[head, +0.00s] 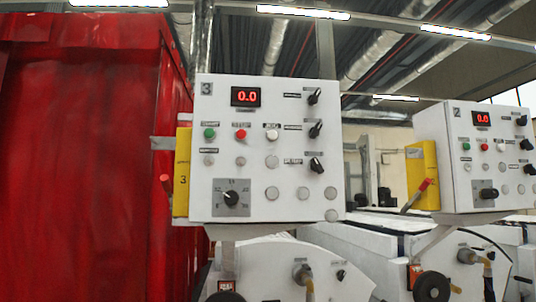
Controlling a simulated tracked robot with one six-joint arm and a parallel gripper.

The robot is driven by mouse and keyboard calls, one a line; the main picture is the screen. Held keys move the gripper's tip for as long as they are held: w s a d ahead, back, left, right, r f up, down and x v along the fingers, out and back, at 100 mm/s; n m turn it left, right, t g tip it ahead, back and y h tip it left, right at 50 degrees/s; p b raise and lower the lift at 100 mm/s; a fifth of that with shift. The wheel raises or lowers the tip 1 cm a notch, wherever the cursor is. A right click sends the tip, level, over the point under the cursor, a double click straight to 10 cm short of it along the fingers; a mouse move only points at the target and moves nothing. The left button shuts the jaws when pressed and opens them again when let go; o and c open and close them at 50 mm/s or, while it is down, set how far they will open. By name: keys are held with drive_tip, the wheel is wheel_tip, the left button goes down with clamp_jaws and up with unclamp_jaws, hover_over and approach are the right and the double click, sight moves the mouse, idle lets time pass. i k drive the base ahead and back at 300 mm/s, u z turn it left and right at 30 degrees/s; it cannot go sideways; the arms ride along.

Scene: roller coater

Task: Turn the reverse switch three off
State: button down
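A white control panel (264,183) marked 3 stands upright in the middle of the head view. Three black rotary switches run down its right side: a top switch (314,97), a middle switch (316,129) and a bottom switch (316,164). The handles of the top and middle switches lean toward the upper right. The bottom handle leans toward the upper left. The small labels beside them are too blurred to read, so I cannot tell which is the reverse switch. My gripper is not in view.
The panel also carries a red 0.0 display (246,97), green, red and white buttons, and a dial (231,198). A similar panel (461,178) marked 2 stands at the right. A large red cabinet (80,160) fills the left. White machine housings (300,262) lie below.

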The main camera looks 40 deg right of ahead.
sight(314, 132)
drive_tip(key=u, duration=0.05)
drive_tip(key=k, duration=0.5)
drive_tip(key=z, duration=1.4)
drive_tip(key=i, duration=0.55)
drive_tip(key=u, duration=0.2)
